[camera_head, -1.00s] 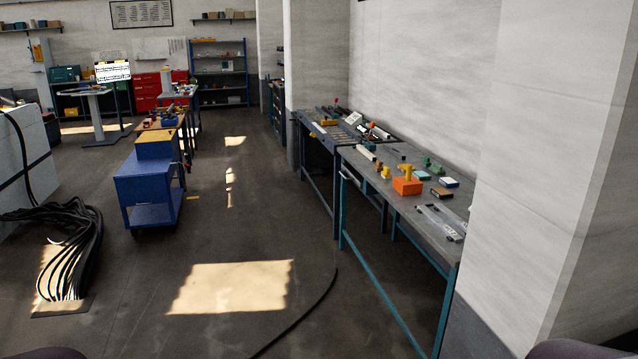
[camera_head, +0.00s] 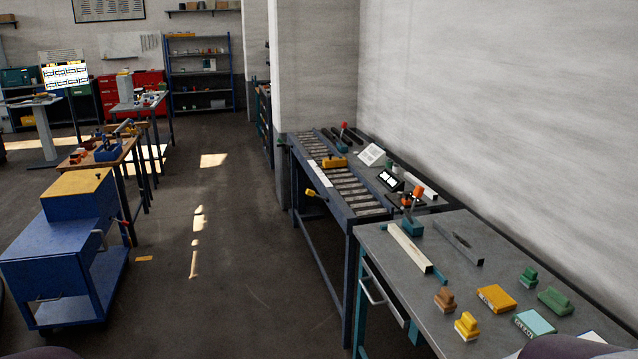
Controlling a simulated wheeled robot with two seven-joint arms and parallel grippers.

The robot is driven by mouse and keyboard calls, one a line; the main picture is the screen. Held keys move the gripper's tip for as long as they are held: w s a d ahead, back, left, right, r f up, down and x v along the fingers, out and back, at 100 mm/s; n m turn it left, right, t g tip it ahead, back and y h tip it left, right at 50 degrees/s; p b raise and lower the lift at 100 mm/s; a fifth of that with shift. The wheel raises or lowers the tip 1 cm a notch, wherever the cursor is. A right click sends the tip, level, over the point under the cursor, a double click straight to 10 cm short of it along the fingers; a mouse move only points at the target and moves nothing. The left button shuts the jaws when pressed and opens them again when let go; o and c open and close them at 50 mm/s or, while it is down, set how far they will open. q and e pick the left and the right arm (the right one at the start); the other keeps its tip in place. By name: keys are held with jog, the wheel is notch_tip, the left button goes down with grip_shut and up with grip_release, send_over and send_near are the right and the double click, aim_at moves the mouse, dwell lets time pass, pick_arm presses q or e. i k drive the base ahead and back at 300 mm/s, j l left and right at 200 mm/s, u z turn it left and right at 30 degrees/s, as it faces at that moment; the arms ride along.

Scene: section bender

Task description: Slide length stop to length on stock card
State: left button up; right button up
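A roller table (camera_head: 345,187) stands against the right wall, with a row of grey rollers along its top. A yellow block (camera_head: 334,163) sits across its far part and looks like the length stop, though I cannot be sure. A white card (camera_head: 372,153) with small print stands tilted behind the rollers. It may be the stock card; its text is too small to read. Neither of my grippers is in view.
A blue cart (camera_head: 62,250) stands at left. The floor (camera_head: 230,270) between is clear.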

aim_at(341, 161)
jog(key=i+z, duration=0.1)
jog(key=i, duration=0.45)
jog(key=i+j+z, duration=0.15)
jog(key=i, duration=0.4)
jog(key=i+j+z, duration=0.1)
jog(key=i, duration=0.45)
jog(key=i+j+z, duration=0.1)
jog(key=i+j, duration=0.15)
jog(key=i, duration=0.3)
jog(key=i+j+z, duration=0.1)
jog(key=i, duration=0.4)
jog(key=i+j+z, duration=0.1)
jog(key=z, duration=0.3)
jog(key=j+z, duration=0.45)
jog(key=i+j+z, duration=0.1)
jog(key=z, duration=0.3)
jog(key=j+z, duration=0.2)
jog(key=j, duration=0.8)
jog(key=j+z, duration=0.2)
jog(key=j, duration=0.8)
jog(key=j+z, duration=0.2)
jog(key=j, duration=0.8)
jog(key=i+j, duration=0.25)
